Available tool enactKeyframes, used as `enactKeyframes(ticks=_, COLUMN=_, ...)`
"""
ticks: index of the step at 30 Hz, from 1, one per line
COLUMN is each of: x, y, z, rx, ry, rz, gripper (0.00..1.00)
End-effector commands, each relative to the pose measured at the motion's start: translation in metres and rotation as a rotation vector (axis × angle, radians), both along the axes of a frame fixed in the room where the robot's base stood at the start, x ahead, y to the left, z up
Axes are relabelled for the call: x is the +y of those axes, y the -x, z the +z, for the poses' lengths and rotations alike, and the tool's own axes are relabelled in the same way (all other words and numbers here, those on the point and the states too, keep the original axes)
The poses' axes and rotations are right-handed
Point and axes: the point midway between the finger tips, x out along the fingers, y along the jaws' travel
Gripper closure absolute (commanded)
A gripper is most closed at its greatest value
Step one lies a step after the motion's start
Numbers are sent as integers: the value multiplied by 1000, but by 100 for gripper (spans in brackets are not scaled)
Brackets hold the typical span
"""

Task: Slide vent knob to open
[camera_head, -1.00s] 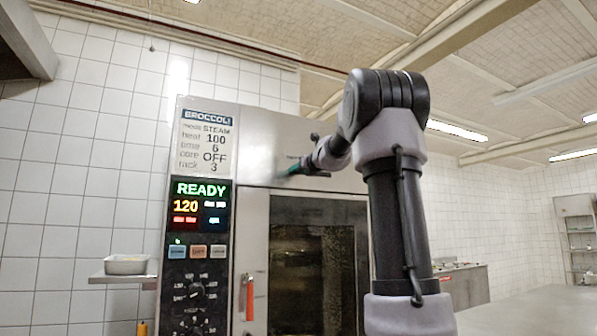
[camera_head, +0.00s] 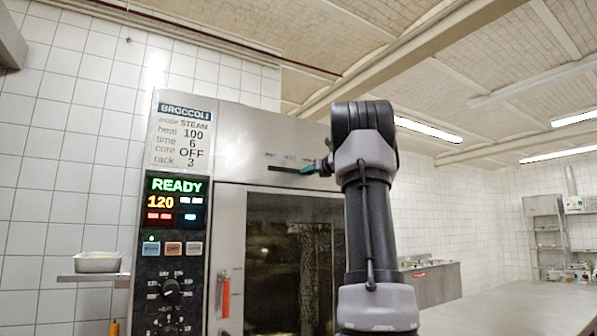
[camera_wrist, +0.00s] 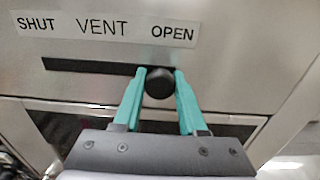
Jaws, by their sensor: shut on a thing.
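The vent knob (camera_wrist: 159,83) is a round black knob in the wrist view, at the right end of a dark horizontal slot (camera_wrist: 90,67). The label above the slot reads SHUT, VENT, OPEN (camera_wrist: 105,29), and the knob sits below the word OPEN. My gripper (camera_wrist: 160,80) has its two teal fingers on either side of the knob and is shut on it. In the head view my gripper (camera_head: 312,168) is at the slot on the oven's upper front (camera_head: 250,135), and the knob itself is hidden there.
The steel oven has a control panel (camera_head: 172,215) reading READY 120, a glass door (camera_head: 285,265) and a red handle (camera_head: 225,297). A shelf with a metal pan (camera_head: 97,262) is at the left. A counter (camera_head: 535,305) lies at the right.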

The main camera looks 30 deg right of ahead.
Motion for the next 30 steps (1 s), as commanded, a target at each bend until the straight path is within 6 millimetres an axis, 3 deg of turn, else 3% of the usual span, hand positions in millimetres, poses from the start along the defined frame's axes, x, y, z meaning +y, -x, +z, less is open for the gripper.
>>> enactKeyframes(ticks=9, x=-5, y=1, z=2, rx=-2, ry=2, rz=-7, gripper=100)
enactKeyframes(ticks=10, x=-5, y=1, z=2, rx=-2, ry=2, rz=-7, gripper=48)
enactKeyframes(ticks=12, x=-5, y=1, z=1, rx=-2, ry=2, rz=-7, gripper=29)
enactKeyframes(ticks=23, x=-4, y=5, z=1, rx=-1, ry=1, rz=-4, gripper=29)
enactKeyframes(ticks=30, x=-5, y=44, z=2, rx=-2, ry=2, rz=-7, gripper=29)
